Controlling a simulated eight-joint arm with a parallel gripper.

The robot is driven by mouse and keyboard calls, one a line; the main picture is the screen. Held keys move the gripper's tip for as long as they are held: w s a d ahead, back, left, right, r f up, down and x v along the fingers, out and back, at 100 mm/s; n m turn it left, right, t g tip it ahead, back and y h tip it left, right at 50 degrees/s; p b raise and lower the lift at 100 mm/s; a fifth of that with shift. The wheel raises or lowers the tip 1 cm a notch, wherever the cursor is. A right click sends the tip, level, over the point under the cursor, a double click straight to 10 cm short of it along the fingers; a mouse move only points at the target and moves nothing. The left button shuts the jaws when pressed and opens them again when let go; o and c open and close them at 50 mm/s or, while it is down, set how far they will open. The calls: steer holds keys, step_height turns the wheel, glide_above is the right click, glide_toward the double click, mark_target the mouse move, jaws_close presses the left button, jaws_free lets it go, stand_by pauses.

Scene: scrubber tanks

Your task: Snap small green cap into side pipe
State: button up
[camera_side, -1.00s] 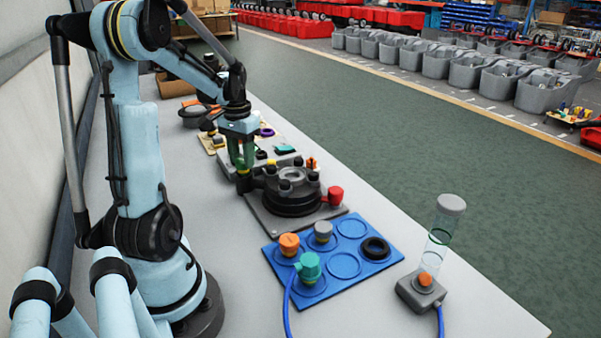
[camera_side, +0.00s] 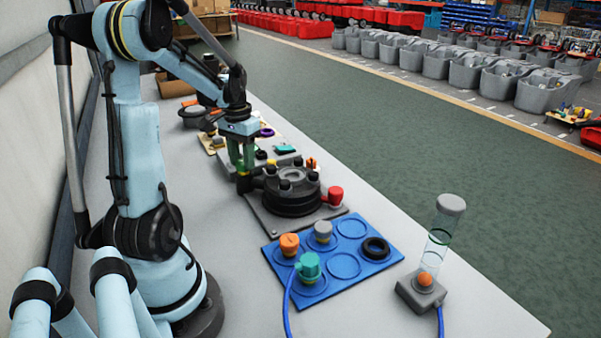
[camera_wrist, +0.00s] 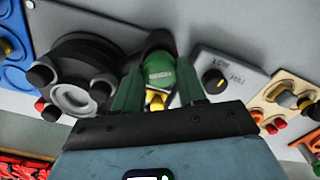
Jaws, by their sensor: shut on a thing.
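In the wrist view, a small green cap (camera_wrist: 158,72) with raised lettering sits between the two green fingers of my gripper (camera_wrist: 157,88), which is shut on it. In the side view my gripper (camera_side: 242,165) points down beside the far left of the black round tank (camera_side: 291,197). The tank also shows in the wrist view (camera_wrist: 85,55), just left of the cap.
A blue tray (camera_side: 333,250) with orange, grey and teal caps and a black ring lies in front. A red knob (camera_side: 335,194) sits on the tank's right. A grey button box (camera_side: 421,291) and clear tube stand at right. A dial panel (camera_wrist: 222,78) is close beside my gripper.

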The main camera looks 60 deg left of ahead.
steer(key=shift+f, duration=0.5)
stand_by(0.4)
jaws_close()
stand_by(0.6)
steer(key=o, duration=1.8)
jaws_free()
steer(key=shift+r, duration=0.1)
steer(key=shift+r, duration=3.35)
